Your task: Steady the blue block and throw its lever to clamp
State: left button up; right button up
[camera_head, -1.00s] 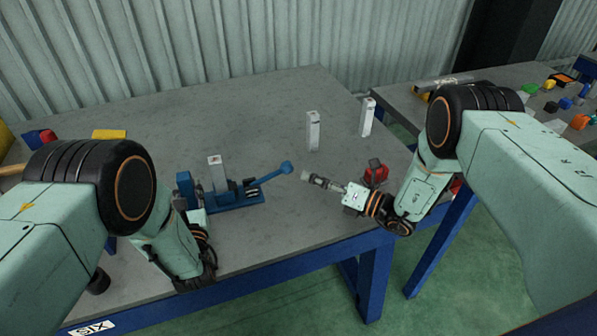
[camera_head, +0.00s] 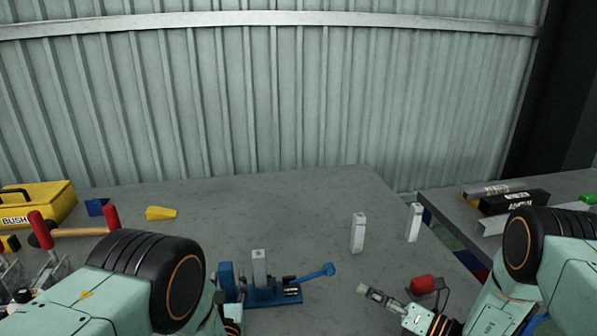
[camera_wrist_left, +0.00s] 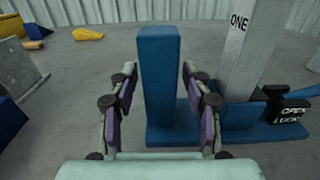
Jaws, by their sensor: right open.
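The blue clamp (camera_head: 272,297) sits on the table with a white upright post (camera_head: 259,268) standing in it, marked "ONE" in the left wrist view (camera_wrist_left: 247,45). Its blue lever (camera_head: 318,273) reaches out to the right, with a round knob at the end. A tall blue block (camera_wrist_left: 159,85) stands at the clamp's left end, also seen in the head view (camera_head: 226,281). My left gripper (camera_wrist_left: 158,85) is open, one finger on each side of this block, with a gap at least on the left. My right gripper (camera_head: 368,291) is open and empty, right of the lever knob.
Two white posts (camera_head: 358,232) (camera_head: 413,222) stand at the right rear. A red-topped item (camera_head: 423,285) lies near my right gripper. A yellow wedge (camera_head: 161,213), a hammer (camera_head: 75,231) and a yellow box (camera_head: 38,204) are at the left. The back middle of the table is clear.

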pick_arm(q)
jog(key=o, duration=0.3)
jog(key=shift+s, duration=0.1)
jog(key=shift+s+d+p, duration=0.1)
jog(key=shift+s+p, duration=0.6)
jog(key=shift+s, duration=0.7)
pick_arm(e)
jog(key=shift+r, duration=0.7)
pick_arm(q)
jog(key=shift+s+d+p, duration=0.1)
jog(key=shift+s+p, duration=0.65)
jog(key=shift+s, duration=1.8)
pick_arm(e)
jog(key=shift+r, duration=0.75)
pick_arm(q)
jog(key=shift+o, duration=0.3)
jog(key=o, duration=0.5)
